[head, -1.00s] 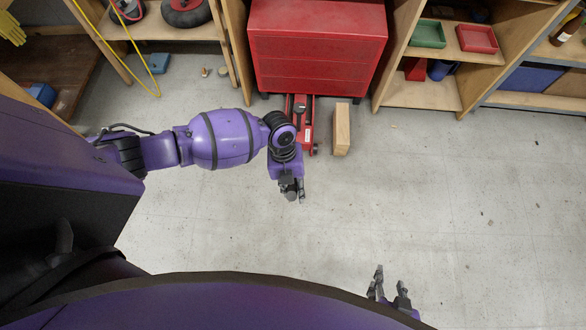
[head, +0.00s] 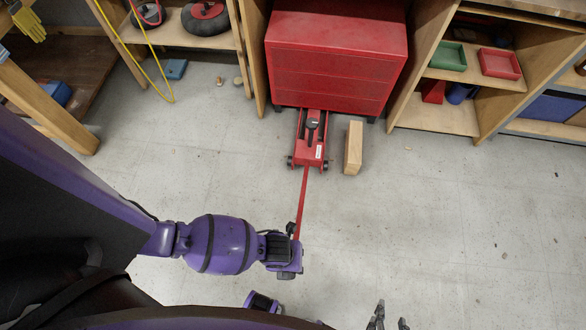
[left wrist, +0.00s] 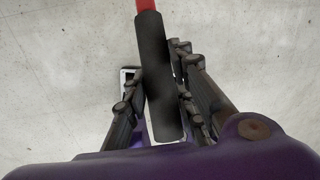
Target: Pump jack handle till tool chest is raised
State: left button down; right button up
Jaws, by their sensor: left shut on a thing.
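The red tool chest (head: 335,62) stands at the top middle of the head view, between wooden shelves. The red floor jack (head: 312,147) sits partly under its front edge. The jack's red handle (head: 303,195) slants low toward me. My left gripper (head: 291,232) is at the handle's near end. In the left wrist view, the handle's black grip (left wrist: 155,70) lies between the fingers of my left gripper (left wrist: 158,98), which is shut on it. My right gripper (head: 388,318) is at the bottom edge of the head view, its fingers spread apart and empty.
A wooden block (head: 353,147) stands on the floor just right of the jack. Wooden shelving (head: 437,115) flanks the chest, with a green tray (head: 447,56) and a red tray (head: 499,64). A yellow cord (head: 137,52) hangs at left. The middle floor is clear.

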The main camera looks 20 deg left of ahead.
pick_arm(q)
jog(key=c, duration=1.7)
grip_release()
jog(key=shift+w+a, duration=0.15)
jog(key=shift+a, duration=0.1)
jog(key=shift+o, duration=1.2)
jog(key=shift+d, duration=0.15)
jog(key=shift+r, duration=0.15)
notch_tip(320, 180, up, 12)
jog(key=s+a, duration=0.1)
jog(key=shift+a, duration=0.35)
jog(key=shift+s, duration=0.1)
